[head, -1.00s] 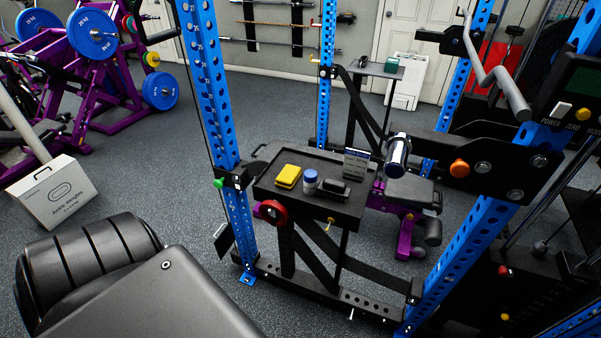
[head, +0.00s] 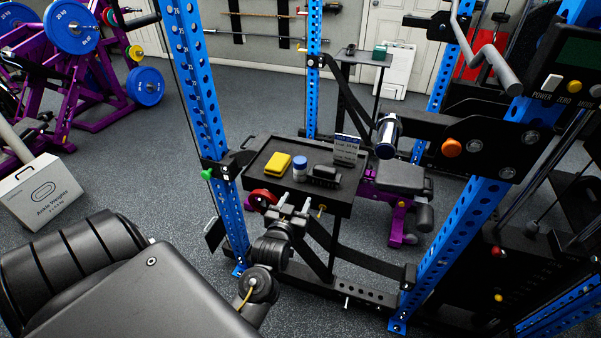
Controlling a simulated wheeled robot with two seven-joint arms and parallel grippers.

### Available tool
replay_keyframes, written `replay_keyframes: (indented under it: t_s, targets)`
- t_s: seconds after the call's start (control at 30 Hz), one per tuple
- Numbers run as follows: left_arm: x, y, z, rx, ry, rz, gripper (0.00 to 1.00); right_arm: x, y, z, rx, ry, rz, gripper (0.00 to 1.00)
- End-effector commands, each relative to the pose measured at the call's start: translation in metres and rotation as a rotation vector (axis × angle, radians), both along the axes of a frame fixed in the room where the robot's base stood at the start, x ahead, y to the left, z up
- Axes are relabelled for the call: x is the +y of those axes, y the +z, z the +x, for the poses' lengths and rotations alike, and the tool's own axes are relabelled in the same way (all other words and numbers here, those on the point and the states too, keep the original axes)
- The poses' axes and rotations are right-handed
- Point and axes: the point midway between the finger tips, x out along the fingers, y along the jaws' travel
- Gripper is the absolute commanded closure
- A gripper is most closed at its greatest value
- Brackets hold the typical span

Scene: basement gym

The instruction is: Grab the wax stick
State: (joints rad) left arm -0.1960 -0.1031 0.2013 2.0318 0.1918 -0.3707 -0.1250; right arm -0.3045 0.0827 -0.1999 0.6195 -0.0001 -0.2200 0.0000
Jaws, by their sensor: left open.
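A small blue-and-white cylinder (head: 300,168), which looks like the wax stick, stands upright on the black tray (head: 262,158) fixed to the blue rack. It stands between a yellow block (head: 279,167) and a black object (head: 325,177). My left gripper (head: 294,209) is in front of the tray's near edge, below and nearer than the cylinder. Its fingers are apart, with nothing seen between them, and it does not touch the cylinder. My right gripper is not in view.
A dark sign card (head: 346,149) stands at the tray's back right. Blue rack uprights (head: 190,90) stand left and right of the tray. A silver bar end (head: 387,135) juts out at right. A padded bench (head: 110,285) fills the lower left.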

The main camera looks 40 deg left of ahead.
Motion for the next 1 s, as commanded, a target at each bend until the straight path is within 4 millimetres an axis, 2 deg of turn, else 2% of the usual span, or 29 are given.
replay_keyframes:
  t_s: [0.1, 0.23, 0.37, 0.7, 1.0]
  targets:
    - [0.016, 0.019, 0.005, -0.092, 0.061, 0.025, 0.50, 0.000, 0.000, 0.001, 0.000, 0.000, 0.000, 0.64]
    - [0.023, 0.028, 0.006, -0.134, 0.089, 0.040, 0.50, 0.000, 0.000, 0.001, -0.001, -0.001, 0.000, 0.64]
    - [0.025, 0.029, 0.011, -0.136, 0.090, 0.042, 0.50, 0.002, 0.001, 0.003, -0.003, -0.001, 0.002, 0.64]
    - [0.046, 0.028, 0.052, -0.134, 0.088, 0.041, 0.50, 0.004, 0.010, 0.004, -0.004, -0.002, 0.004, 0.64]
    - [0.052, 0.028, 0.064, -0.133, 0.088, 0.042, 0.50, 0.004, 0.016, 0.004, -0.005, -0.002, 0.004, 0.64]
